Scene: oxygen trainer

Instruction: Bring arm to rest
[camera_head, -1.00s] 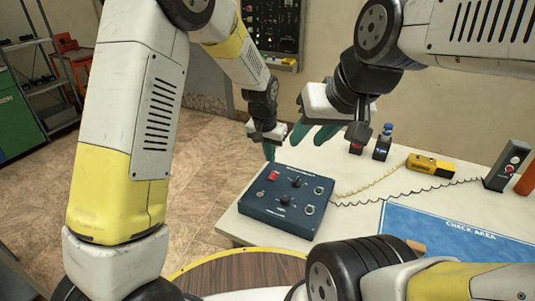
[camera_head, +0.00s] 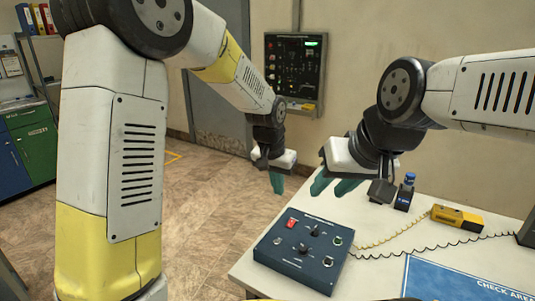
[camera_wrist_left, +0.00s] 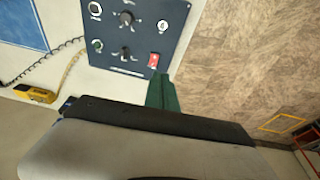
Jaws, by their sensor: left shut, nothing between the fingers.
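My left gripper (camera_head: 278,183) hangs in the air behind the blue control box, its green fingers together and empty. In the left wrist view its fingers (camera_wrist_left: 162,93) point toward the box edge near a red switch. My right gripper (camera_head: 333,186) is just to its right, fingers pointing down-left with a gap between them and nothing seen in it. The blue control box (camera_head: 304,252) with knobs and a red switch lies on the white table; it also shows in the left wrist view (camera_wrist_left: 128,35). Neither gripper visibly holds anything.
The white table (camera_head: 385,215) carries a yellow device (camera_head: 457,217), a small blue-topped bottle (camera_head: 405,192), coiled cables and a blue check-area mat (camera_head: 465,284). A dark wall panel (camera_head: 292,70) is behind. Open floor (camera_head: 205,205) lies left of the table.

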